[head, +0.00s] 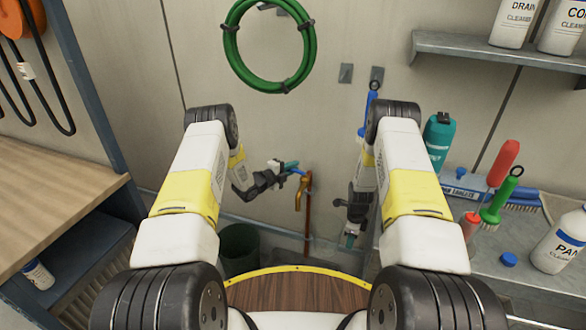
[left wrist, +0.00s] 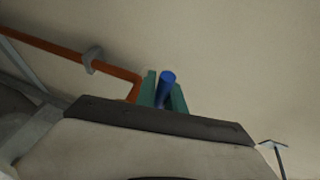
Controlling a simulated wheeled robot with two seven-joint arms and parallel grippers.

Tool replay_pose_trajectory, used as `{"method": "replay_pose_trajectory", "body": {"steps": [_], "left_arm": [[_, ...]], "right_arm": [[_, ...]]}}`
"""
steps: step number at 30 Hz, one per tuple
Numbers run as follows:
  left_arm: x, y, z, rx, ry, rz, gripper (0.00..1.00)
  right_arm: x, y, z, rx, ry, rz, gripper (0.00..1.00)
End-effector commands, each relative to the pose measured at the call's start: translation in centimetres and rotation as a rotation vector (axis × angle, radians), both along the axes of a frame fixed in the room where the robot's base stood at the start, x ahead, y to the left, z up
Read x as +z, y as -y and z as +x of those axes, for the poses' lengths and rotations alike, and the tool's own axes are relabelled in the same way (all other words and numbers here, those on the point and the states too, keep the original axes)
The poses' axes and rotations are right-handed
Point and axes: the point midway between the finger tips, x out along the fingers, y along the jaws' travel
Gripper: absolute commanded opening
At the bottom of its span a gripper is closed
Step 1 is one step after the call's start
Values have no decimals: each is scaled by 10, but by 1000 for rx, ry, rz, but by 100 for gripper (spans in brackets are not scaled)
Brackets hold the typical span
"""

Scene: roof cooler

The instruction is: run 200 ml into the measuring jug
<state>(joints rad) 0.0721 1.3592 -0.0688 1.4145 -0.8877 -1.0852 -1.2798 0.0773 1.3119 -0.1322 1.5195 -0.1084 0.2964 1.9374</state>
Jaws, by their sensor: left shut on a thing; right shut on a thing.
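The brass tap (head: 299,190) sits on a copper pipe (head: 308,215) at the back wall. My left gripper (head: 291,168) is shut on the tap's blue lever (head: 299,172). In the left wrist view the blue lever (left wrist: 167,88) stands between the green fingertips (left wrist: 163,92). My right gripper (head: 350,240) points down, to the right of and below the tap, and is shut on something. A faint clear shape (head: 325,247) beside its fingertips may be the measuring jug. Its markings and any water level cannot be made out.
A dark bucket (head: 239,245) stands on the floor left of the pipe. A green hose coil (head: 270,86) hangs above. At right a grey bench (head: 500,285) holds brushes and bottles, under a shelf (head: 480,48). A wooden worktop (head: 60,205) is at left.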

Motion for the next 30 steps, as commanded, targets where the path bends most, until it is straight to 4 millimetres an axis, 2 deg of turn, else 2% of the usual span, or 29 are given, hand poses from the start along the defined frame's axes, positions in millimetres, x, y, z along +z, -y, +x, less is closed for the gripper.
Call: {"method": "replay_pose_trajectory", "body": {"steps": [11,30], "left_arm": [[0,-2,-6,103,-1,-5,0],[-1,-11,-36,618,-2,-1,0]], "right_arm": [[0,0,0,0,0,0,0],[0,0,0,0,0,0,0]]}}
